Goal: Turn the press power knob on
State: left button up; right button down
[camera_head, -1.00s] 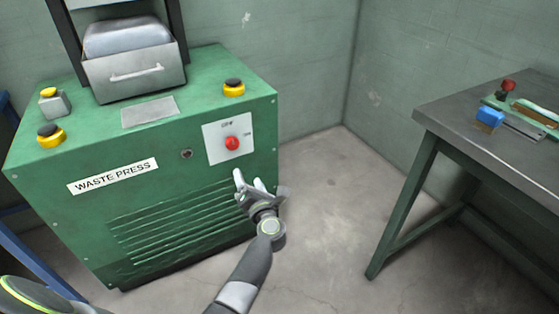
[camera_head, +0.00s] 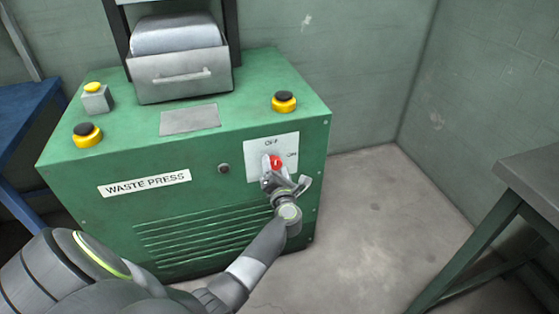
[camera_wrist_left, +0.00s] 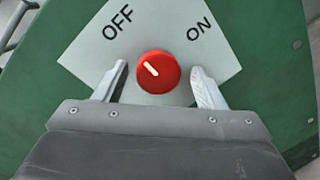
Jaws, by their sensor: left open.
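The red power knob (camera_head: 276,162) sits on a white plate (camera_head: 289,143) marked OFF and ON, on the front of the green waste press (camera_head: 150,220). In the left wrist view the knob (camera_wrist_left: 148,82) has a white mark pointing up and left, toward the OFF label (camera_wrist_left: 118,23); the ON label (camera_wrist_left: 199,29) is up and right. My left gripper (camera_head: 286,176) is at the plate. Its open fingers (camera_wrist_left: 159,74) stand on both sides of the knob, with a visible gap on each side. The right gripper is not in view.
Yellow-and-black buttons (camera_head: 284,101) and a drawer-like bin (camera_head: 180,77) are on top of the press. A small keyhole-like fitting (camera_head: 223,168) is left of the plate. A metal table (camera_head: 535,175) stands at right, with clear floor (camera_head: 375,220) between.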

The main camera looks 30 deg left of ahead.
pick_arm(q)
jog(key=shift+w+a, duration=0.2)
jog(key=shift+a, duration=0.05)
jog(key=shift+c, duration=0.5)
jog(key=shift+r, duration=0.1)
jog(key=c, duration=0.9)
